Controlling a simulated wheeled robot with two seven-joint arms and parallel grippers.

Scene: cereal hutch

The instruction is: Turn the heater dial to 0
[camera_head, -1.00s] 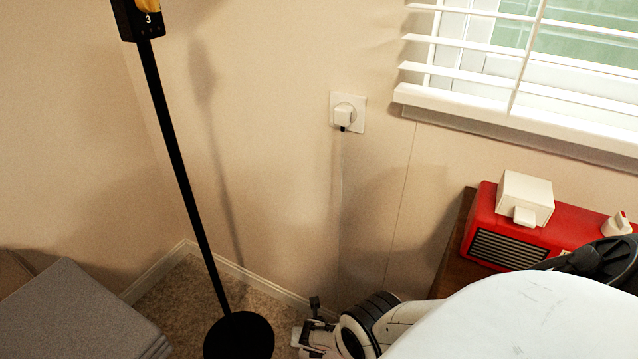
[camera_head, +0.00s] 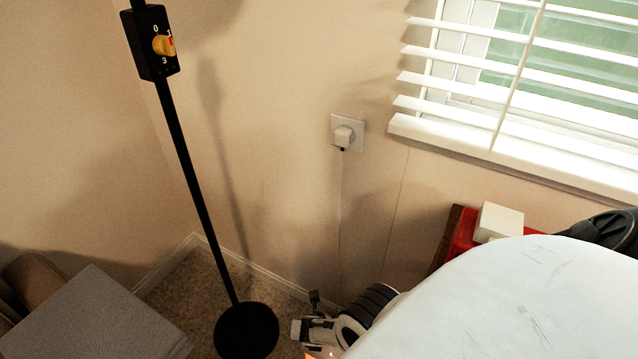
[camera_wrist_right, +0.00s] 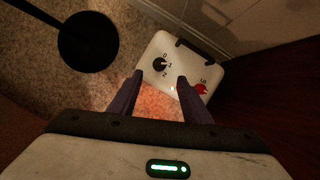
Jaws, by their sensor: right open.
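A white box-shaped heater (camera_wrist_right: 182,57) with a black handle stands on the carpet in the right wrist view. Its black dial (camera_wrist_right: 160,64) has small numbers, including 0 and 2, around it; I cannot tell which one it points at. A red knob (camera_wrist_right: 202,89) sits on the same face. An orange glow shows on the carpet beside the heater. My right gripper (camera_wrist_right: 160,78) is open, its two fingers apart and pointing at the heater's top near the dial, with nothing between them. In the head view the heater is mostly hidden. My left gripper is not in view.
A black stand (camera_head: 188,165) with a round floor base (camera_head: 246,331) carries a box with a yellow dial (camera_head: 163,45). A wall plug (camera_head: 344,136) has a cord running down. A grey block (camera_head: 95,315) is at lower left. A red unit (camera_head: 462,238) sits right, under blinds.

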